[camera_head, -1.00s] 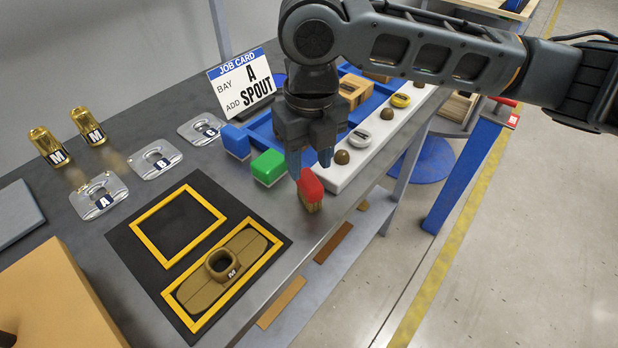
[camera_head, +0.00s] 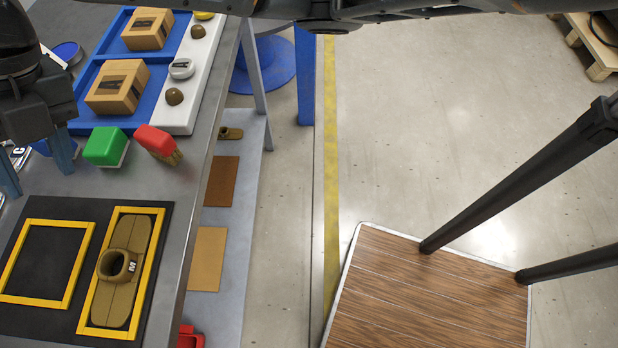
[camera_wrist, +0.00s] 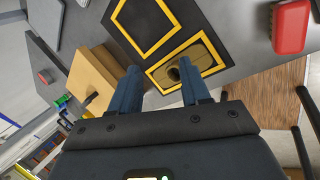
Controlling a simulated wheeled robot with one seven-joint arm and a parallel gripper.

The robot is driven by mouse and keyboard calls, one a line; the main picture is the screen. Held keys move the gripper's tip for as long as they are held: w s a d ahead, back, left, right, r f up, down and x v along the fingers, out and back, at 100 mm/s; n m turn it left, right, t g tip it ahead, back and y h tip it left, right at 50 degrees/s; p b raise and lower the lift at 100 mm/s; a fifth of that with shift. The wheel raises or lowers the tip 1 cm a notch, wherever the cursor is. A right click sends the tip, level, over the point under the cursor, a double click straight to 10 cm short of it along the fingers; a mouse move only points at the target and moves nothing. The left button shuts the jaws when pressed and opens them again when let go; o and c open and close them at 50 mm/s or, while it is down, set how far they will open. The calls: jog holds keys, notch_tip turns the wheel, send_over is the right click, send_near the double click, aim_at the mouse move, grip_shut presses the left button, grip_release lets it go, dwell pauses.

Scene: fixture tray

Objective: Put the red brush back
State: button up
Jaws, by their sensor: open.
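The red brush (camera_head: 156,139) has a red top and tan bristles. It lies near the right edge of the grey workbench, just right of a green block (camera_head: 104,146). The red brush also shows at the upper right of the wrist view (camera_wrist: 291,27). My gripper (camera_head: 36,165) is at the left edge of the head view, left of the green block and apart from the brush. Its two blue fingers are spread with nothing between them, as the wrist view (camera_wrist: 160,80) also shows.
A black mat (camera_head: 15,275) in front holds two yellow frames; the left is empty, the right holds a brown part (camera_head: 107,295) marked M. A blue tray (camera_head: 78,78) with boxes and a white strip (camera_head: 183,115) stand behind. A lower shelf (camera_head: 225,310) runs alongside.

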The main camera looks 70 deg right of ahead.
jog(key=a+r+m+t+y, duration=0.3)
jog(key=a+m+t+y, duration=0.1)
jog(key=a+m, duration=0.2)
jog(key=a+r+m+t+y, duration=0.3)
jog(key=a+r+m+y, duration=0.1)
jog(key=a+m, duration=0.25)
jog(key=s+d+f+m+t+h, duration=0.7)
jog(key=s+d+f+m+h, duration=0.3)
jog(key=s+d+f+m, duration=0.65)
jog(key=s+d+m+h, duration=0.1)
jog(key=s+d, duration=0.1)
jog(key=s, duration=0.4)
jog(key=s+d+m+g+h, duration=0.1)
jog(key=s+d, duration=0.2)
jog(key=s, duration=0.3)
jog(key=s+d+m+h, duration=0.1)
jog(key=s+d, duration=0.2)
jog(key=s, duration=0.3)
jog(key=shift+d+r+m, duration=0.15)
jog(key=shift+r+m, duration=0.25)
